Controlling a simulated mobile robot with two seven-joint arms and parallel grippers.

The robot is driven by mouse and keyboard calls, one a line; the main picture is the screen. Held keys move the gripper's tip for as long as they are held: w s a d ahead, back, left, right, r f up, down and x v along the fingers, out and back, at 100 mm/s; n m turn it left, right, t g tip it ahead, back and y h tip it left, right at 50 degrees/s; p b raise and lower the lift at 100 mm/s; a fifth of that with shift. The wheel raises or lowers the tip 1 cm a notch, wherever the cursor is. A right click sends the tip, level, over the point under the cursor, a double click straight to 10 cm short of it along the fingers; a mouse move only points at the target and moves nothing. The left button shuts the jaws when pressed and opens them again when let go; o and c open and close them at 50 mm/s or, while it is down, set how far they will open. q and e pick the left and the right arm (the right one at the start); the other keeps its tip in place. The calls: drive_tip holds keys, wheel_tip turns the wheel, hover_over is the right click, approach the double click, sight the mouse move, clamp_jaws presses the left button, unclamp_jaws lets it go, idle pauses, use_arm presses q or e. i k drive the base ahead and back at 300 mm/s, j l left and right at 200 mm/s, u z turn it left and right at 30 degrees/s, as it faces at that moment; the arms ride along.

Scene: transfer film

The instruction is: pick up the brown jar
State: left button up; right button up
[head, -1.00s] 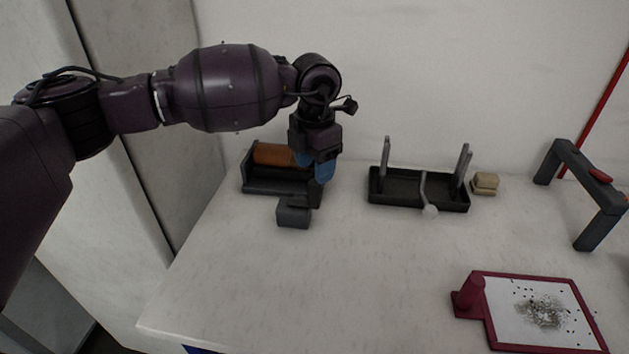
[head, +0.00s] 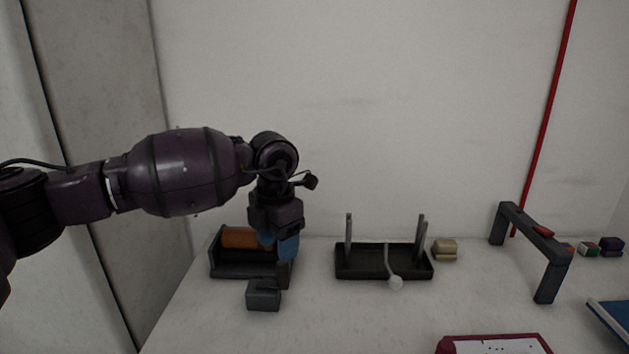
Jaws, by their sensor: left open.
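The brown jar (head: 242,237) appears as an orange-brown cylinder lying on its side in a dark grey holder (head: 232,270) at the back left of the table. My left gripper (head: 278,245) points down with blue fingertips at the right end of the jar. It is open, and it hides that end of the jar. I cannot tell whether the fingers touch the jar. My right gripper is not in view.
A small grey block (head: 263,297) sits in front of the holder. A black tray (head: 350,272) with upright posts stands to the right, beside a beige block (head: 445,250). A dark grey arch (head: 535,236) and a red-framed board (head: 492,342) are farther right. The table between them is clear.

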sight(238, 238)
drive_tip(key=k, duration=0.85)
